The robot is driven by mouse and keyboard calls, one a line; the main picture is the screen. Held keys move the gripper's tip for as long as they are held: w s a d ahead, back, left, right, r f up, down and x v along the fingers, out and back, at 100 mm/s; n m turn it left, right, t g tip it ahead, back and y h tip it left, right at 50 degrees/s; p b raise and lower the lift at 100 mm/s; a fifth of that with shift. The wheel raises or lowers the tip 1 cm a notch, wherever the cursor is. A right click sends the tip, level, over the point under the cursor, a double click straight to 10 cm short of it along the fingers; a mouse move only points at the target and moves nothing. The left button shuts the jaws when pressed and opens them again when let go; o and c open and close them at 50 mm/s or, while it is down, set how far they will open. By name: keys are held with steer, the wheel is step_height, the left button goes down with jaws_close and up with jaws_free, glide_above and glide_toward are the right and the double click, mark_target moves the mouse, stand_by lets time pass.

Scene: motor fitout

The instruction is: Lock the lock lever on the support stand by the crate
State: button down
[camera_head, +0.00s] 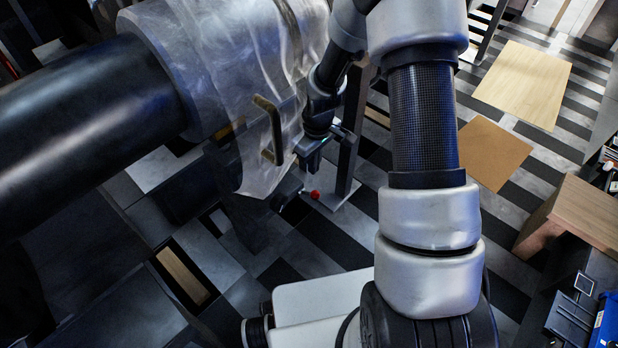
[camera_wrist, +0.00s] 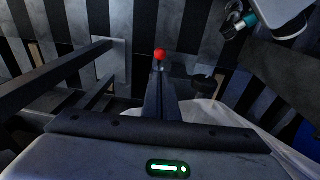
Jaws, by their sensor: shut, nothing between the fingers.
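The lock lever shows as a red ball knob (camera_head: 315,194) low beside a dark support stand (camera_head: 349,140) in the head view. In the wrist view the red knob (camera_wrist: 160,54) lies straight ahead, at the end of my fingers. My gripper (camera_head: 312,163) is above the knob in the head view, beside the wrapped cylinder. In the wrist view my gripper (camera_wrist: 160,75) has its fingers together and holds nothing. I cannot tell whether the fingertips touch the knob. The lever's arm is mostly hidden, so its angle is unclear.
A large cylinder in clear wrap (camera_head: 215,60) with a thick dark shaft (camera_head: 90,125) stands close to my arm. A blue crate (camera_head: 606,322) shows at the lower right edge.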

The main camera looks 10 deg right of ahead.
mark_target(313, 193)
steer(key=shift+f, duration=0.35)
steer(key=f+b, duration=0.1)
steer(key=f, duration=0.2)
steer(key=w+f+b, duration=0.1)
steer(key=f, duration=0.2)
steer(key=f+b, duration=0.1)
steer(key=f, duration=0.3)
steer(key=shift+w+a, duration=0.1)
steer(key=shift+w, duration=0.05)
steer(key=shift+d, duration=0.2)
steer(key=shift+s+f+t, duration=0.1)
steer(key=shift+s+t, duration=0.15)
steer(key=shift+t, duration=0.05)
